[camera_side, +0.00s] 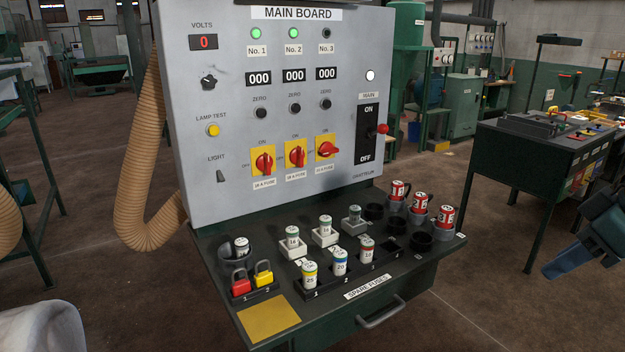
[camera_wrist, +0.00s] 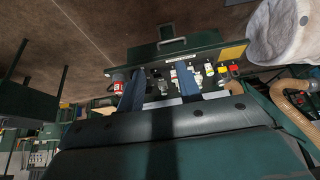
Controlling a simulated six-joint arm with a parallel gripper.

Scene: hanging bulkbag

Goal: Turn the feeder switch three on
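Feeder switch three (camera_side: 327,149) is a red rotary knob on a yellow plate, right of two like it on the grey main board (camera_side: 215,110). Its handle lies near horizontal, toward its OFF side. Switch one (camera_side: 264,162) and switch two (camera_side: 297,156) stand upright, toward ON. Lamp No. 3 (camera_side: 326,33) is dark; lamps No. 1 (camera_side: 256,33) and No. 2 (camera_side: 294,33) are green. My gripper (camera_side: 568,259) is at the right edge, partly cut off, well away from the board. In the wrist view its blue fingers (camera_wrist: 159,82) are apart with nothing held between them.
The bench shelf below the board holds fuses (camera_side: 340,262) in several holders, red-and-white cans (camera_side: 419,203), and red and yellow padlocks (camera_side: 263,273). The main lever's red knob (camera_side: 383,129) sticks out at right. Another bench (camera_side: 530,150) stands behind my gripper. Floor between is clear.

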